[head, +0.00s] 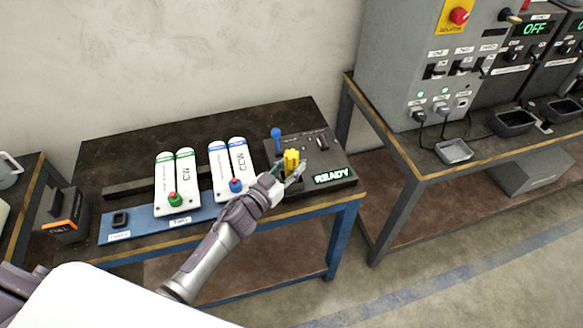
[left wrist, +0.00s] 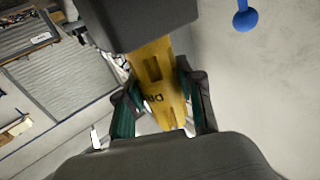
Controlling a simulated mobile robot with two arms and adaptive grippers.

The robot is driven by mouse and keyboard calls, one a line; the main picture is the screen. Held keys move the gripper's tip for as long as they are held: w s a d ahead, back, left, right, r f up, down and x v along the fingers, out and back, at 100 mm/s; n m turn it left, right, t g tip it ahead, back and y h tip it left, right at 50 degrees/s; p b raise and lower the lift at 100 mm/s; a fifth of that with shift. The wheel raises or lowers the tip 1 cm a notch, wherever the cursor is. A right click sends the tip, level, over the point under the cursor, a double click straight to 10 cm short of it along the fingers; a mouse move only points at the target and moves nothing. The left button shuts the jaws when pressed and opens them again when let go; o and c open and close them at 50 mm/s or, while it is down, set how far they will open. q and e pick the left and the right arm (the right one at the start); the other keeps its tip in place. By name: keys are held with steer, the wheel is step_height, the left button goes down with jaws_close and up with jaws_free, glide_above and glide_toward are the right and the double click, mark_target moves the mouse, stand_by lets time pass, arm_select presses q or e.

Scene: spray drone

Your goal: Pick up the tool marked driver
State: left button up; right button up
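The yellow tool (head: 291,158) stands at the dark tool station on the table. In the left wrist view the yellow tool (left wrist: 160,85) carries dark upside-down lettering that starts with "DR"; the rest is hidden. My left gripper (head: 293,172) is at the yellow tool in the head view. In the left wrist view the green-padded fingers of my left gripper (left wrist: 160,92) lie on both sides of the tool and appear closed against it. A dark block (left wrist: 125,20) covers the tool's far end there. My right gripper is not in view.
A blue-knobbed tool (head: 277,136) stands behind the yellow one. The station has a lit READY sign (head: 332,176). White CW (head: 165,180) and CCW (head: 219,172) cases lie left on a blue mat (head: 148,226). A second bench (head: 440,172) with a control cabinet stands right.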

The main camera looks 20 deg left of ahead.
arm_select(q)
jaws_close()
steer(key=shift+r, duration=0.1)
